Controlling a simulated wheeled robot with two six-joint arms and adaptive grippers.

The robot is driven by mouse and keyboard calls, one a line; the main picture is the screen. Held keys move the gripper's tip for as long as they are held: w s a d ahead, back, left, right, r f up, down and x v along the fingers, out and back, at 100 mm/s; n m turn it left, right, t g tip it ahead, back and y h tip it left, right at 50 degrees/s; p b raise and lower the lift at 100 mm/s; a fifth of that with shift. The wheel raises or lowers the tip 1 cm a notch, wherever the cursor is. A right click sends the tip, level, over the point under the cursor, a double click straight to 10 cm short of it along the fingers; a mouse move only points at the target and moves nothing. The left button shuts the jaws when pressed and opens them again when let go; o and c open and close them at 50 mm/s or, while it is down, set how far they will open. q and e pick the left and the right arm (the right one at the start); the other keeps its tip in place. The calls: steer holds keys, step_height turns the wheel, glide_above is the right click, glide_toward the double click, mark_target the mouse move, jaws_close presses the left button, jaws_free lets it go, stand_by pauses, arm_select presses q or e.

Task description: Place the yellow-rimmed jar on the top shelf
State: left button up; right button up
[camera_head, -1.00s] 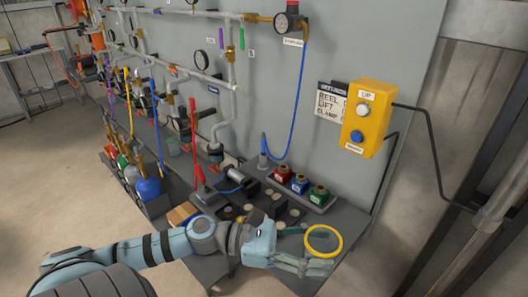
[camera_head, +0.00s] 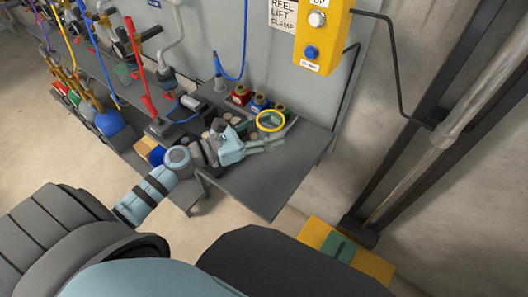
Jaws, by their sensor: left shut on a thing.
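The jar (camera_head: 272,131) has a bright yellow rim and a clear body, so its wall is hard to make out. It is at the grey worktable's back right, close in the picture to the small bottles. My left gripper (camera_head: 264,144) reaches it from the left, with its pale fingers shut on the jar. Whether the jar touches the table cannot be told. My right gripper is not in view. No shelf can be clearly made out as the top shelf.
The grey table (camera_head: 265,185) is bare at its front right. Small red, blue and green-labelled bottles (camera_head: 259,103) stand behind the jar. A yellow button box (camera_head: 322,35) hangs on the panel. A yellow and green platform (camera_head: 343,250) lies low beside a metal post (camera_head: 470,110).

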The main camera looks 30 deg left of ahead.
arm_select(q)
step_height(320, 180, down, 8)
steer(key=b, duration=0.2)
steer(key=shift+d+b, duration=0.1)
steer(key=shift+b, duration=0.2)
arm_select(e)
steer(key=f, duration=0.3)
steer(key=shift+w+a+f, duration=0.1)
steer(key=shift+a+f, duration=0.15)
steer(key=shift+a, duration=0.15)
arm_select(q)
steer(key=shift+f, duration=0.2)
steer(key=o, duration=0.8)
steer(key=shift+c, duration=0.2)
steer(key=o, duration=0.4)
steer(key=shift+c, duration=0.2)
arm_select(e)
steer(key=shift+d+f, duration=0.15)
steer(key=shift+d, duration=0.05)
arm_select(q)
steer(key=shift+r, duration=0.1)
